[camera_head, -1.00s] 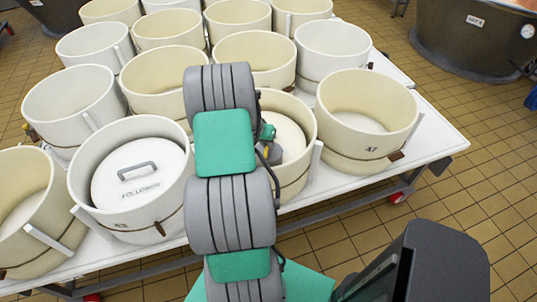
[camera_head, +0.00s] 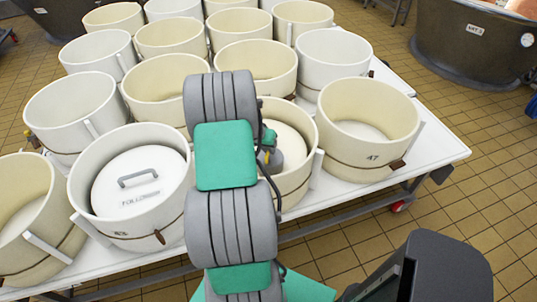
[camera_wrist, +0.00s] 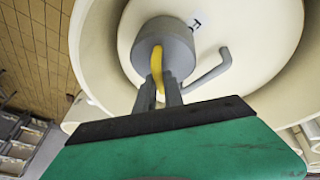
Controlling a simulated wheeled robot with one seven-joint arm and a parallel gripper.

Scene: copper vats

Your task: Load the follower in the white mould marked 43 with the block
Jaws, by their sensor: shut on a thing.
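The white mould marked 43 (camera_head: 137,228) stands at the front left of the table in the head view. Inside it lies a white follower (camera_head: 127,192) with a grey bar handle and nothing on top. In the wrist view my gripper (camera_wrist: 160,84) is shut on the yellow handle of the block (camera_wrist: 166,50), a grey cylinder. The block is over a pale follower with a grey handle in a cream mould (camera_wrist: 88,62); whether it touches that follower I cannot tell. In the head view my arm hides the gripper; part of the block (camera_head: 272,158) shows beside it.
A cream mould marked 47 (camera_head: 350,158) stands to the right, and another cream mould (camera_head: 50,235) at the far left. Several more moulds fill the white table (camera_head: 440,153) behind. A dark vat (camera_head: 470,55) stands at the back right.

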